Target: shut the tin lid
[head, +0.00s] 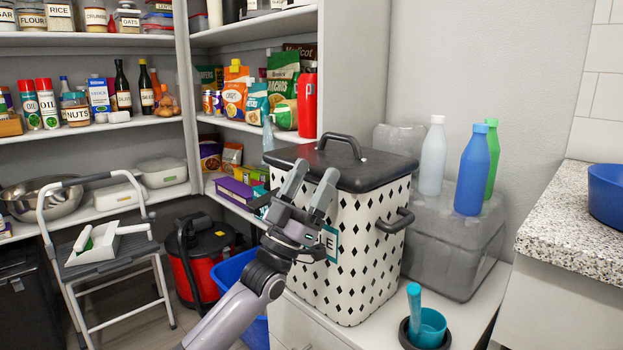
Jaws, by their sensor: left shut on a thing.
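The tin (350,245) is a tall white container with black diamond cut-outs, a dark side handle and a partly hidden label. Its dark lid (375,169) lies across the top, with an arched handle; I see no clear gap beneath its visible edge. My left gripper (311,183) is at the front left of the tin, its fingers pointing up at the lid's edge. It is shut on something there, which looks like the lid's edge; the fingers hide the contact. My right gripper is not in view.
Stocked shelves (90,130) are behind. A step stool (110,255) and red vacuum (205,260) are at left.

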